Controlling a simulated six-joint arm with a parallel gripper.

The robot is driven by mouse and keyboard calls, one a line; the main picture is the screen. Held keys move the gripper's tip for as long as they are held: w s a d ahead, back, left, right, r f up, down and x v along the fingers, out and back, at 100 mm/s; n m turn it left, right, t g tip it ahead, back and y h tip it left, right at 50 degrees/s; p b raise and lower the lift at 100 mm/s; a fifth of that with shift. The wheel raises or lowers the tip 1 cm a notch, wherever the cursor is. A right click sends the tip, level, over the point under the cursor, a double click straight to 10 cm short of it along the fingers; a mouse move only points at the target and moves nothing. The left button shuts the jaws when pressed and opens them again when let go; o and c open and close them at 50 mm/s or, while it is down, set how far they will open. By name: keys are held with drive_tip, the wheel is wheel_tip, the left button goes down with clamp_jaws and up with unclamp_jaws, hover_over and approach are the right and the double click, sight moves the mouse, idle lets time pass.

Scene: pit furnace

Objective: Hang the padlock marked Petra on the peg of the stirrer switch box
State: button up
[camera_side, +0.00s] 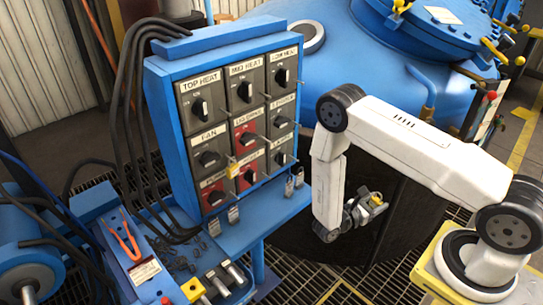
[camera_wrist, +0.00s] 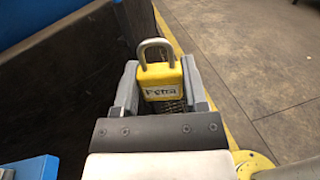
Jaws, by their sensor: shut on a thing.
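My gripper (camera_side: 366,204) (camera_wrist: 160,84) is shut on a yellow padlock (camera_wrist: 158,72) with a white label that reads Petra. Its steel shackle points away from my wrist, and the fingers hold the sides of its body. In the side view the padlock (camera_side: 377,199) is small, right of the blue switch panel (camera_side: 183,125) and well apart from it. The panel bears rows of grey and red switch boxes with dark knobs and thin pegs. I can read TOP HEAT (camera_side: 201,96) and FAN (camera_side: 208,150); I cannot tell which box is the stirrer's.
A large blue vessel (camera_side: 452,95) stands behind my arm. A cluttered blue bench (camera_side: 125,240) is at lower left.

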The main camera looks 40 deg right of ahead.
drive_tip(key=s+a+r+m+g+y, duration=0.3)
drive_tip(key=s+a+m+g+y, duration=0.7)
drive_tip(key=m+g+y, duration=0.4)
drive_tip(key=a+m+t+y, duration=0.2)
drive_tip(key=a+m+y, duration=0.35)
drive_tip(key=y, duration=0.55)
drive_tip(key=w+a+r+m+t+y, duration=0.2)
drive_tip(key=w+a+m+t+y, duration=0.2)
drive_tip(key=w+m+t+y, duration=0.75)
drive_tip(key=w+d+r+m+t+h, duration=0.3)
drive_tip(key=w+d+m+t+h, duration=0.3)
drive_tip(key=w+d+m+t, duration=0.2)
drive_tip(key=w+d+r+m+t+h, duration=0.3)
drive_tip(key=w+d+m+t+h, duration=0.4)
drive_tip(key=w+d+t, duration=0.3)
drive_tip(key=shift+w+d+m+t, duration=0.5)
drive_tip(key=shift+w+t, duration=0.55)
drive_tip(key=shift+t, duration=0.9)
